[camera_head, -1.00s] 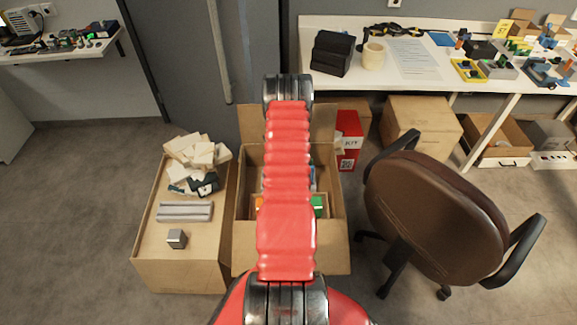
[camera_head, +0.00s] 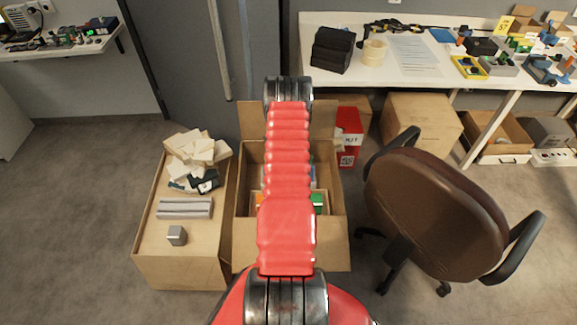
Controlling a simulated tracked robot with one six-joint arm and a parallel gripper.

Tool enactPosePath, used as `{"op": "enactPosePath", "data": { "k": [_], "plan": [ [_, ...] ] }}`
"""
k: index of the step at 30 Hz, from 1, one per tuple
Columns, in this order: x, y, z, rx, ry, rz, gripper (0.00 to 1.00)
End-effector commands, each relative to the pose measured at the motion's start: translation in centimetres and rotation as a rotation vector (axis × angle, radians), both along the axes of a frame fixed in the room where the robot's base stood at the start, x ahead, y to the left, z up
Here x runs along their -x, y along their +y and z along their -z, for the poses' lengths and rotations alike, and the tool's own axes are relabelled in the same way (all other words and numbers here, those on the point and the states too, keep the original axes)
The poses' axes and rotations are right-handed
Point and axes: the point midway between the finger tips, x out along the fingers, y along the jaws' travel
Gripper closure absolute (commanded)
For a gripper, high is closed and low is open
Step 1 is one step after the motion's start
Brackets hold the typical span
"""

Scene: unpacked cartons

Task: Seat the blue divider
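An open carton (camera_head: 332,257) stands in the middle of the view with its flaps up. My red arm passes straight over it and hides most of its inside. A narrow bluish strip (camera_head: 313,177) shows inside just right of my arm; I cannot tell whether it is the blue divider. A green item (camera_head: 317,203) and an orange item (camera_head: 260,198) show low in the carton on either side of the arm. My gripper is not visible.
A closed carton (camera_head: 180,272) at left bears a grey ribbed block (camera_head: 185,208), a small grey cube (camera_head: 177,235) and pale scraps (camera_head: 196,150). A brown chair (camera_head: 435,205) stands close on the right. A red kit box (camera_head: 349,140) and white workbench (camera_head: 420,75) are behind.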

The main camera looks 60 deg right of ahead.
Motion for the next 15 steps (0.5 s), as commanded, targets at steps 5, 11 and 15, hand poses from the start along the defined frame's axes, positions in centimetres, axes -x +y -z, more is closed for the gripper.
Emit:
{"op": "enactPosePath", "data": {
  "k": [5, 11, 15],
  "plan": [
    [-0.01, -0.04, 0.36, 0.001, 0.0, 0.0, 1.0],
    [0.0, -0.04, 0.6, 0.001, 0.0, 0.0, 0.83],
    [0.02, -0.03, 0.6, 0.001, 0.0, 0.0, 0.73]
  ]
}}
